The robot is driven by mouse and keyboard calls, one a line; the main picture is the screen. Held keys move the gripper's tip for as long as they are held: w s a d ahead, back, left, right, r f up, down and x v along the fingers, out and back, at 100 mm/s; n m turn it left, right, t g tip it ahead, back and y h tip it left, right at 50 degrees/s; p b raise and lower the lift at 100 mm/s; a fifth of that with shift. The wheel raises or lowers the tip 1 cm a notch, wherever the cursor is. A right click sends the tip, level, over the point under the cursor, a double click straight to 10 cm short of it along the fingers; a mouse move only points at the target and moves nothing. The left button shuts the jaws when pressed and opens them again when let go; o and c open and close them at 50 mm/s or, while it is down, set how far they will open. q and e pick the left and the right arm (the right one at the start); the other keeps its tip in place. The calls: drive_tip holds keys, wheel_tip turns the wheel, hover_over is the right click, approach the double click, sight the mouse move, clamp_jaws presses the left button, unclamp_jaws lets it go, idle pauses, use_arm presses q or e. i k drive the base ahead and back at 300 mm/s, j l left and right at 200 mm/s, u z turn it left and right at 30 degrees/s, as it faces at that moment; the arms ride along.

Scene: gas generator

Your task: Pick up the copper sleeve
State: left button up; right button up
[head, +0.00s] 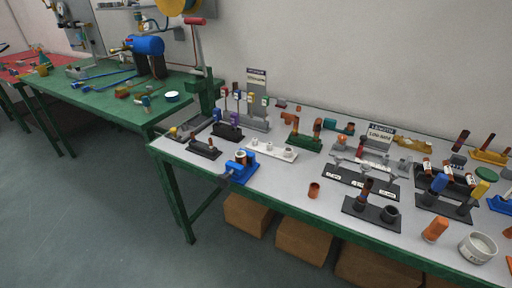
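A small copper-coloured sleeve (314,190) stands upright and open at the top near the front edge of the grey-topped table (285,182). It stands apart from the other things. Other copper or orange pieces are in view, so I cannot be fully sure that this is the named sleeve. An orange cylinder (435,229) stands further right near the front edge. Neither of my grippers shows in the head view.
A black holder (371,210) with dark cylinders stands right of the sleeve, and a blue vise-like fixture (240,167) left of it. Cardboard boxes (303,240) sit under the table. Tabletop around the sleeve is clear.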

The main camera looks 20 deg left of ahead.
sight(240, 156)
drive_tip(key=i+j+u, duration=0.25)
drive_tip(key=i+j, duration=0.15)
drive_tip(key=i+j+u, duration=0.25)
drive_tip(key=i+j, duration=0.2)
